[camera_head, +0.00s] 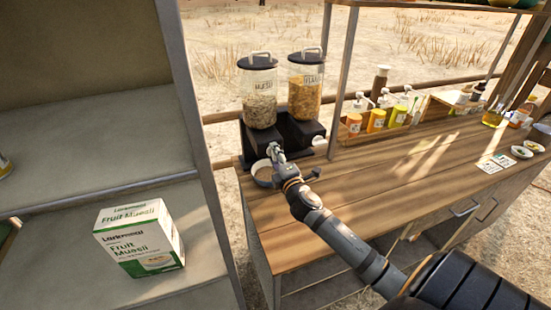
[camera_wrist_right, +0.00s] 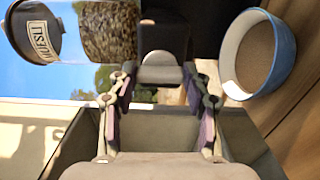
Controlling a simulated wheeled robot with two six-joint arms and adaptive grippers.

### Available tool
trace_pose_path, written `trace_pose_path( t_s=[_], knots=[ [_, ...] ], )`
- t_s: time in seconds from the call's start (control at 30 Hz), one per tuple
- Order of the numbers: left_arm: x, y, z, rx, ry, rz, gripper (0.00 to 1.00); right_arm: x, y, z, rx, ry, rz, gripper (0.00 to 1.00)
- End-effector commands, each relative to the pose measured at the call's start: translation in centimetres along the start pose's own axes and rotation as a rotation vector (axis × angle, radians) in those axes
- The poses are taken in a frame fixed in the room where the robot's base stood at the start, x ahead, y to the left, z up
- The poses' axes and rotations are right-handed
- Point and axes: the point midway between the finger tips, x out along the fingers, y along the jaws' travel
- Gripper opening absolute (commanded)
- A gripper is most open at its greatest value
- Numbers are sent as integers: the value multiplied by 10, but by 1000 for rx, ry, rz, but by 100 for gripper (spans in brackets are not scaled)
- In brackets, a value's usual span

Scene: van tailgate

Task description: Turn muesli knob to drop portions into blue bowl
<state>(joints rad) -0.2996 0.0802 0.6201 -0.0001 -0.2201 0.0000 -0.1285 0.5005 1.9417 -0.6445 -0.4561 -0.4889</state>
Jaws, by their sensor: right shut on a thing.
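The muesli dispenser (camera_head: 259,98) is the left of two clear jars on a black stand, with muesli in it. Its labelled jar (camera_wrist_right: 108,30) shows at the upper left in the right wrist view. My right gripper (camera_head: 277,156) is at the front of the stand, shut on the pale muesli knob (camera_wrist_right: 160,74), with a finger on each side of it. The blue bowl (camera_head: 262,174) stands on the counter beside the gripper, partly hidden by it. In the right wrist view the bowl (camera_wrist_right: 282,58) shows a brownish inside; I cannot tell if that is muesli. My left gripper is not in view.
A second dispenser of flakes (camera_head: 306,92) stands to the right, with a white knob (camera_head: 320,141). Pump bottles (camera_head: 376,120) stand further along the wooden counter (camera_head: 340,185). A Fruit Muesli box (camera_head: 139,239) is on the left shelf. The counter's middle is clear except for my arm.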

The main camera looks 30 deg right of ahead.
Motion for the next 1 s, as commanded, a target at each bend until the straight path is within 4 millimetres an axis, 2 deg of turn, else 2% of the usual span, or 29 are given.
trace_pose_path(
  t_s=[0.57, 0.6, 0.7, 0.77, 1.0],
  knots=[
    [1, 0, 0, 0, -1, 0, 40, 0, 1, 0, 28, 0, 1, 17],
    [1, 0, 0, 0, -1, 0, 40, 0, 1, 0, 28, -1, 1, 53],
    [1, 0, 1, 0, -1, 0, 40, 0, 1, 0, 28, 0, 1, 66],
    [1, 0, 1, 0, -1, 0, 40, 0, 1, 0, 28, 0, 1, 72],
    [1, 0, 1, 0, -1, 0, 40, 0, 0, 0, 28, 0, 0, 72]
  ],
)
